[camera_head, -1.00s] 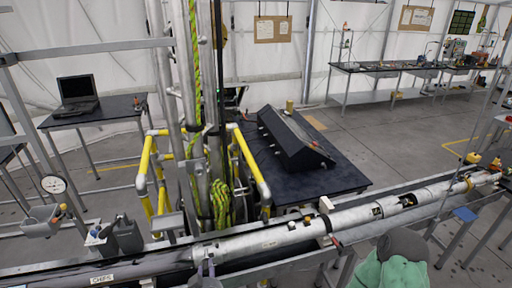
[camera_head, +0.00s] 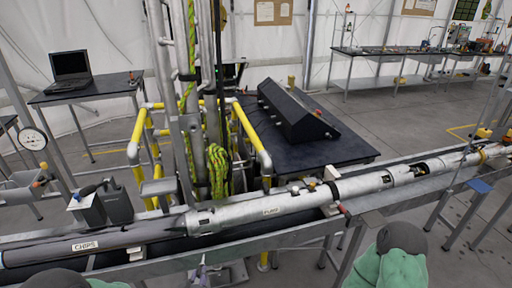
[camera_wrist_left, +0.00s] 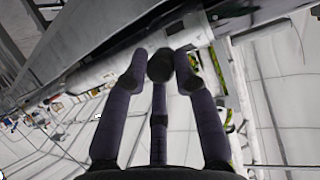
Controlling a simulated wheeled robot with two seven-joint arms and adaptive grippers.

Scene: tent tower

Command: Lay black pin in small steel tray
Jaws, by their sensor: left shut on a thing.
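In the left wrist view my left gripper (camera_wrist_left: 160,62) has its purple-grey fingers drawn in around a dark, round-ended piece, which I take to be the black pin (camera_wrist_left: 160,66); most of it is hidden by the fingers. In the head view I cannot make out the fingers or the pin clearly. A small grey flat-topped piece (camera_head: 158,187) stands behind the long pipe; I cannot tell whether it is the small steel tray. My right gripper is not seen.
A long grey pipe (camera_head: 285,205) lies in a steel trough across the front. Yellow rails (camera_head: 255,150) and upright steel posts stand behind it. A black table (camera_head: 340,147) bears a black slanted case (camera_head: 298,110). A laptop table stands left.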

